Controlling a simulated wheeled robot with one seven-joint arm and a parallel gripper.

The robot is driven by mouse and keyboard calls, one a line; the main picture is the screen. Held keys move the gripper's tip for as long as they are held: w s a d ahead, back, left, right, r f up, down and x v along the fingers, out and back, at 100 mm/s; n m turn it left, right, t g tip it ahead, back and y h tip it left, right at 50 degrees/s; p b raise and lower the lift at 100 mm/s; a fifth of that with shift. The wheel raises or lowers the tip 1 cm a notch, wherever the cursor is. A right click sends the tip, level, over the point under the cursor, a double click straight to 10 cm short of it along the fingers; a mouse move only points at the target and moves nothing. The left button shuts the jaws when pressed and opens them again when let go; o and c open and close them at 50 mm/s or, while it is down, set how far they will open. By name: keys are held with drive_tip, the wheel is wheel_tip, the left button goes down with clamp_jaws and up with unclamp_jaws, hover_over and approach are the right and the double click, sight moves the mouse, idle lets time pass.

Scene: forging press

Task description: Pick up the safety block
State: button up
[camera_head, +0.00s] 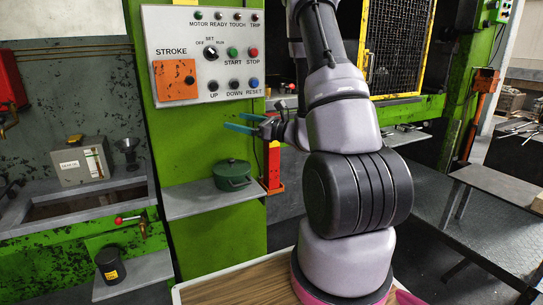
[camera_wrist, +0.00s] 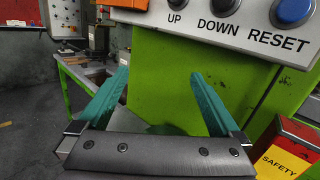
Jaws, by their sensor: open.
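The safety block (camera_wrist: 285,160) is red with a yellow label reading SAFETY, at the lower right of the wrist view, partly cut off by the frame edge. In the head view the safety block (camera_head: 273,168) appears as a narrow red and yellow upright piece beside the green column, partly behind my arm. My gripper (camera_wrist: 158,73) has two teal fingers spread apart with nothing between them. In the head view my gripper (camera_head: 237,122) points left, above the block and below the control panel. The block lies to the right of the fingers in the wrist view, apart from them.
The control panel (camera_head: 204,85) with buttons hangs just above my gripper. A green pot (camera_head: 232,174) stands on a grey shelf (camera_head: 190,207) below the gripper. A yellow-framed mesh guard (camera_head: 397,50) is behind my arm.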

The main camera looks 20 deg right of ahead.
drive_tip(key=w+d+f+m+t+h, duration=0.25)
drive_tip(key=d+f+m+h, duration=0.3)
drive_tip(key=d+f, duration=0.3)
drive_tip(key=m+t+h, duration=0.1)
drive_tip(key=m+h, duration=0.2)
drive_tip(key=h, duration=0.3)
approach(275, 145)
drive_tip(key=w, duration=1.2)
drive_tip(key=shift+w+a, duration=0.35)
clamp_jaws()
